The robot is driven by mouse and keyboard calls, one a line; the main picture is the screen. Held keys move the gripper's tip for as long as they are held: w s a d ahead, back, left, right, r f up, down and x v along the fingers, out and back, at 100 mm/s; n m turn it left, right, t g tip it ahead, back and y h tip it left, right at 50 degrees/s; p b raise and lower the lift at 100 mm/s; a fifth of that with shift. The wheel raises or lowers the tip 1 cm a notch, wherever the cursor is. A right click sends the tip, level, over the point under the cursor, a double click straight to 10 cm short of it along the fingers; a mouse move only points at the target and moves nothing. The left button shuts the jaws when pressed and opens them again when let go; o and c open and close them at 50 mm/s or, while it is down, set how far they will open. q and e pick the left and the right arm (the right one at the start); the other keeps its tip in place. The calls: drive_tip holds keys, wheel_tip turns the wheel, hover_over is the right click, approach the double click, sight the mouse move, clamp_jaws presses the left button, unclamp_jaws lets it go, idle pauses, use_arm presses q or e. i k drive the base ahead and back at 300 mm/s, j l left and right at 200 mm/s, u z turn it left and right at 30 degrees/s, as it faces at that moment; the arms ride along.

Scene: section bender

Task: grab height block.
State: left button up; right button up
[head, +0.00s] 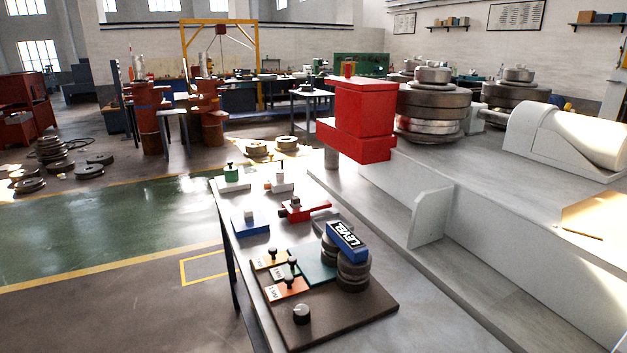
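Several small knobbed blocks lie on the grey bench, and I cannot tell for certain which is the height block. A blue block (244,226) sits near the bench's left edge. A green-topped block (231,175) and a white block (283,187) stand at its far end. A red piece (312,211) with a dark knob lies right of the blue one. Labelled orange-and-white blocks (287,290) with black knobs lie on a dark board (345,322). Neither gripper is in view.
A blue level (347,241) rests on stacked steel discs (353,276) on the board. A dark round knob (302,314) stands at its front left. A large grey machine (490,235) with a red block (364,118) and roller stacks (432,106) borders the bench on the right.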

sight(351, 246)
drive_tip(key=i+j+z, duration=0.1)
drive_tip(key=j+z, duration=0.2)
drive_tip(key=z, duration=0.15)
drive_tip(key=i+j+z, duration=0.1)
drive_tip(key=j+z, duration=0.2)
drive_tip(key=z, duration=0.15)
drive_tip(key=j+z, duration=0.3)
drive_tip(key=z, duration=0.2)
drive_tip(key=j+z, duration=0.45)
drive_tip(key=j, duration=0.55)
